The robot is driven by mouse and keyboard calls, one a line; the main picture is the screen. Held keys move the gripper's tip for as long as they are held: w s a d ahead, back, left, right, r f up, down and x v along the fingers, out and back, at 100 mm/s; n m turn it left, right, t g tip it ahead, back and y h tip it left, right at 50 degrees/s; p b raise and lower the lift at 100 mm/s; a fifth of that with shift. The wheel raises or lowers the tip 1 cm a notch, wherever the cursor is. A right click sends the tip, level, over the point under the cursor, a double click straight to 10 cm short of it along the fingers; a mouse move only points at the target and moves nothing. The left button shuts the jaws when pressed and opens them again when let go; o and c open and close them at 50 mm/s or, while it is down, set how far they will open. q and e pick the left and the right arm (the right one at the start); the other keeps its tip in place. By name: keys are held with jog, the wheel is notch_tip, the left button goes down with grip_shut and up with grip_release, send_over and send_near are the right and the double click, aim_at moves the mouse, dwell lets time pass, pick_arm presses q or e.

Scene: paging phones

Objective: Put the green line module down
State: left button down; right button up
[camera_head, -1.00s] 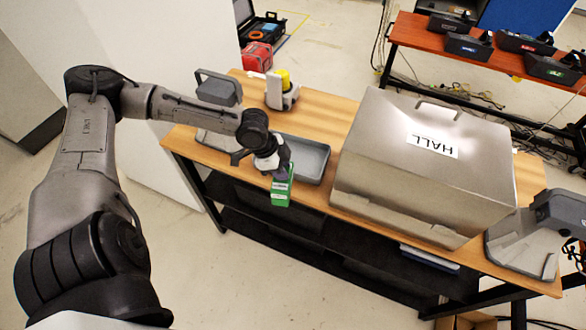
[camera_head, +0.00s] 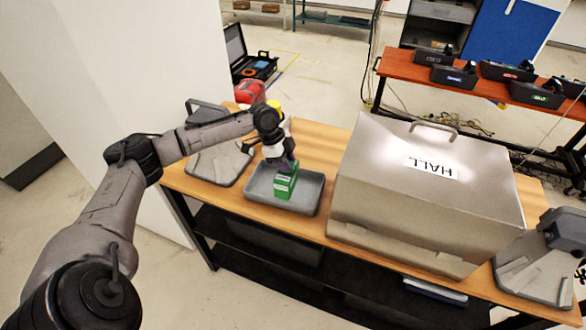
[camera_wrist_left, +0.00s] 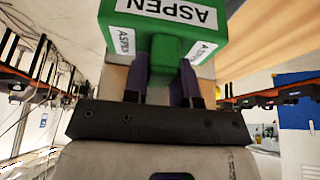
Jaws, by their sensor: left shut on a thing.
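The green line module (camera_head: 286,184) is held by my left gripper (camera_head: 284,167) over the grey tray (camera_head: 307,196) on the wooden table. In the head view it overlaps the tray's middle; I cannot tell whether it touches the tray floor. In the left wrist view the green module (camera_wrist_left: 165,56) sits between the two fingers of the left gripper (camera_wrist_left: 164,88), with white labels reading ASPEN. My right gripper is not in view.
A large metal box marked HALL (camera_head: 420,195) stands right of the tray on the wooden table (camera_head: 335,140). Grey devices stand at the table's left (camera_head: 218,165) and right (camera_head: 540,262) ends. An orange-topped table (camera_head: 480,85) with several dark phones stands behind.

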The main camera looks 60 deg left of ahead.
pick_arm(q)
jog(key=w, duration=0.1)
jog(key=w+a+f, duration=0.1)
jog(key=w+f, duration=0.1)
jog(key=shift+w+a+f, duration=0.15)
jog(key=shift+w+a, duration=0.15)
jog(key=shift+a, duration=0.05)
jog(key=shift+f+p, duration=0.3)
jog(key=shift+f, duration=1.75)
jog(key=c, duration=0.9)
grip_release()
jog(key=v, duration=1.2)
jog(key=shift+b, duration=0.35)
